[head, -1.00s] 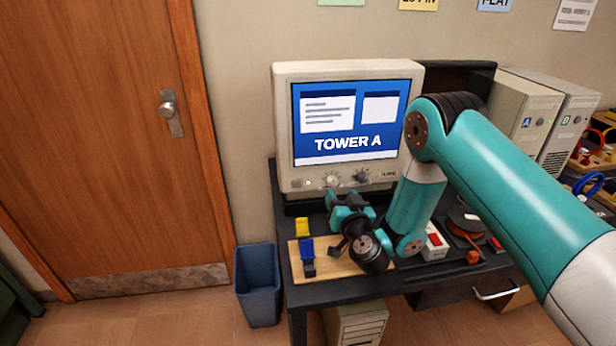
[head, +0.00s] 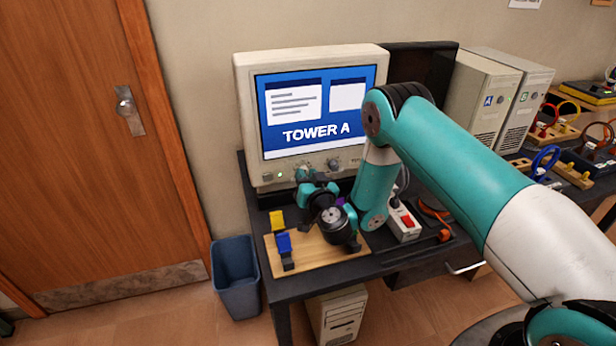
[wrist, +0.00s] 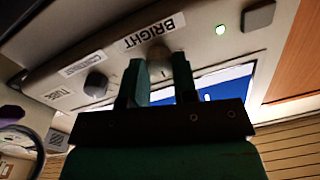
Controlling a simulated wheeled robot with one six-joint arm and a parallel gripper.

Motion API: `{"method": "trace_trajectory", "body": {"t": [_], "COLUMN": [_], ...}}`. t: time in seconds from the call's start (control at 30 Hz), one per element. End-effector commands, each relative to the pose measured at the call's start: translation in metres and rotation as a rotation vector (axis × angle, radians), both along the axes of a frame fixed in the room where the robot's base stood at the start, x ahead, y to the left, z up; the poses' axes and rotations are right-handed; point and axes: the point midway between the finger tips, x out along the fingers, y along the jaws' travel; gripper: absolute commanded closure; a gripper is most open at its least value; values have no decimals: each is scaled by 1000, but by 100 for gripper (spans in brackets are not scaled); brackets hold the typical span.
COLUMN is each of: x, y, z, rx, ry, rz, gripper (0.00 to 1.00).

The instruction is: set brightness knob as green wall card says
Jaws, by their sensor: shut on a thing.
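The beige monitor (head: 244,120) stands on the dark desk, its screen reading TOWER A. My gripper (wrist: 160,68) is shut on this knob, one finger on each side. The fingers hide part of the knob, and I cannot read its setting. In the head view my gripper (head: 306,176) is at the monitor's lower front panel. The green wall card is out of view now.
A second, dark knob (wrist: 96,84) is beside the brightness knob; a green light (wrist: 220,30) is on the other side. A wooden board (head: 300,258) with yellow and blue parts lies below my arm. A power strip (head: 404,228) and towers A and B stand to the right.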

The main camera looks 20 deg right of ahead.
Motion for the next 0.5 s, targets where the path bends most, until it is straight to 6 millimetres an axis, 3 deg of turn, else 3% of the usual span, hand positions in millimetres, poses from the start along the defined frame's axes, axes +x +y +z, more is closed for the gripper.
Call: {"method": "trace_trajectory", "body": {"t": [0.27, 0.5], "x": [0, 0], "y": [0, -1], "z": [-1, -1], "rx": [42, 183], "ry": [1, 1], "rz": [2, 1], "gripper": [97, 97]}}
